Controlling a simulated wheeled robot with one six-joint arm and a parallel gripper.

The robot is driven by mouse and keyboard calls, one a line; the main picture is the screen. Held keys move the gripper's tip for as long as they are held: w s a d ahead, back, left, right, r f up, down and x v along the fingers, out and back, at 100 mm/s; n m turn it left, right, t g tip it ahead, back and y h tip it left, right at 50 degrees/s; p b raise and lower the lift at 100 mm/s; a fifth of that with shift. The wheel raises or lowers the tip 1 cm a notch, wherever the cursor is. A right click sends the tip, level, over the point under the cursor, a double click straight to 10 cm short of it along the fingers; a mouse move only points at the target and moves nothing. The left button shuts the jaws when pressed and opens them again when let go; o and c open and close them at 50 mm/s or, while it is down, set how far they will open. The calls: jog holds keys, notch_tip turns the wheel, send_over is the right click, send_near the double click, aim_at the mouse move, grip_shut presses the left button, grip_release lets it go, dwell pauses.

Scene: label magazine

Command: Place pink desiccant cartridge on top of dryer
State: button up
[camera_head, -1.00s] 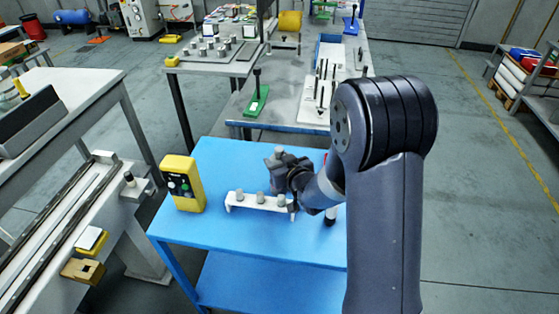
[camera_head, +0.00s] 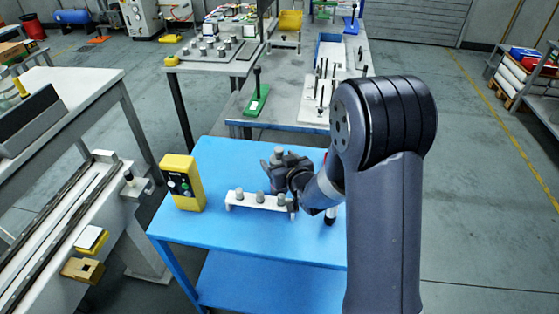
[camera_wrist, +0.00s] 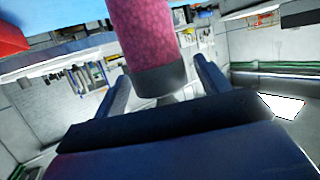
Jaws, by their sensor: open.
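In the wrist view a pink cylinder with a dark grey end cap, which looks like the desiccant cartridge (camera_wrist: 145,38), is between the two fingers of my gripper (camera_wrist: 163,85). The fingers are apart, with a gap showing on the right of the cap. In the head view my gripper (camera_head: 281,168) is over the blue cart, behind the white rack. A grey knob-like top (camera_head: 279,151) shows at the gripper; no pink is visible there. I cannot tell which thing is the dryer.
The white rack (camera_head: 262,205) holds several grey-topped pieces on the blue cart (camera_head: 225,235). A yellow button box (camera_head: 183,183) stands at the cart's left. A dark upright piece (camera_head: 330,216) is right of the rack. A grey bench (camera_head: 275,112) stands behind.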

jog(key=shift+o, duration=0.2)
jog(key=b+v, duration=0.1)
jog(key=v, duration=1)
jog(key=shift+s+r+b, duration=0.25)
jog(key=shift+s+b, duration=0.05)
jog(key=shift+b, duration=0.05)
jog(key=shift+o, duration=0.2)
jog(key=shift+s+d, duration=0.1)
jog(key=shift+d, duration=0.05)
